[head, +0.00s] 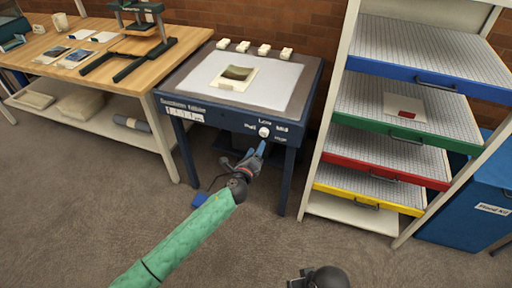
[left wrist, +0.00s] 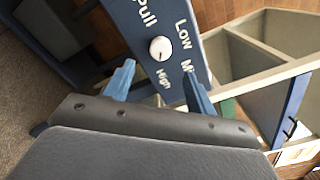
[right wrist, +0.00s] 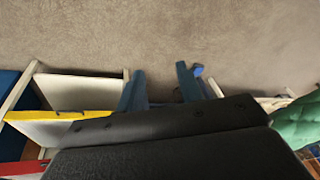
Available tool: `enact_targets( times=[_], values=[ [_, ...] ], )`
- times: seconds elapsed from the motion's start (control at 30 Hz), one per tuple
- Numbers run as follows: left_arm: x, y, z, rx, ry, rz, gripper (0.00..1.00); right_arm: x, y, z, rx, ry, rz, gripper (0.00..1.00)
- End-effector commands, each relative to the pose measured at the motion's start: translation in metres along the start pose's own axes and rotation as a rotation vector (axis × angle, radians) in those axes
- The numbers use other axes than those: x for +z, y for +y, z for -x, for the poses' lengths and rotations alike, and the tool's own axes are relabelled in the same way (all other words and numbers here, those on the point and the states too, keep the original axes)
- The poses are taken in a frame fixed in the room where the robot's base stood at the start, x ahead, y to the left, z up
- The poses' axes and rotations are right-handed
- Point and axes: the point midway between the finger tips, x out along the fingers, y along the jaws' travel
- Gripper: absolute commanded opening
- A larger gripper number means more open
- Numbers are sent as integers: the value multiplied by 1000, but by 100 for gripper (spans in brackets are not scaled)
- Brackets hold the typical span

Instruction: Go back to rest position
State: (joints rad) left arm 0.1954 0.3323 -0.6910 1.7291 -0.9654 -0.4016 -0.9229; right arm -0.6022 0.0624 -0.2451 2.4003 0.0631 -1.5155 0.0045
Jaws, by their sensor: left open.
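My left gripper (head: 258,152) is in front of the blue table's front panel, close to the white dial (head: 264,132) with its Low, Mid and High marks. In the left wrist view its blue fingers (left wrist: 160,88) are apart with nothing between them, and the dial (left wrist: 160,50) sits beyond the tips. I cannot tell from the head view whether a finger touches the dial. My right gripper shows in the right wrist view (right wrist: 161,84), its blue fingers apart and empty, with carpet beyond. Only a dark part of my right arm shows at the bottom of the head view.
A wooden bench (head: 100,75) stands left. A rack with blue, green (head: 395,134), red and yellow trays stands right, beside a blue bin (head: 465,215). Carpet (head: 300,245) in front is clear.

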Motion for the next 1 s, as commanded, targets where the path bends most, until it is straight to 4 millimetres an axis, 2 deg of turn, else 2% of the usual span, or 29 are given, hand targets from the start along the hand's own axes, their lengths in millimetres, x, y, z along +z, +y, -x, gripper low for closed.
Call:
enact_targets(
  times=[0.27, 0.37, 0.47, 0.6, 0.7, 0.9, 1.0],
  values=[
    [0, 0, 0, 0, 0, 12, 56, -3, -2, 2, -4, 7, -6, 36],
    [1, 2, 0, 8, -7, 60, 56, -3, -2, 3, -5, 8, -7, 36],
    [8, 12, 0, 58, -47, 151, 56, -1, -3, 3, -5, 4, -7, 36],
    [20, 32, 5, 177, -134, 368, 56, 3, -2, 2, -4, -10, -7, 36],
    [33, 34, 13, 257, -206, 550, 56, 6, -2, 2, -1, -24, -5, 36],
    [72, 25, 34, 406, -367, 947, 56, 11, 2, 3, 9, -45, 0, 36],
    [83, 17, 51, 483, -433, 1134, 56, 12, 4, 5, 14, -52, 0, 36]
  ],
)
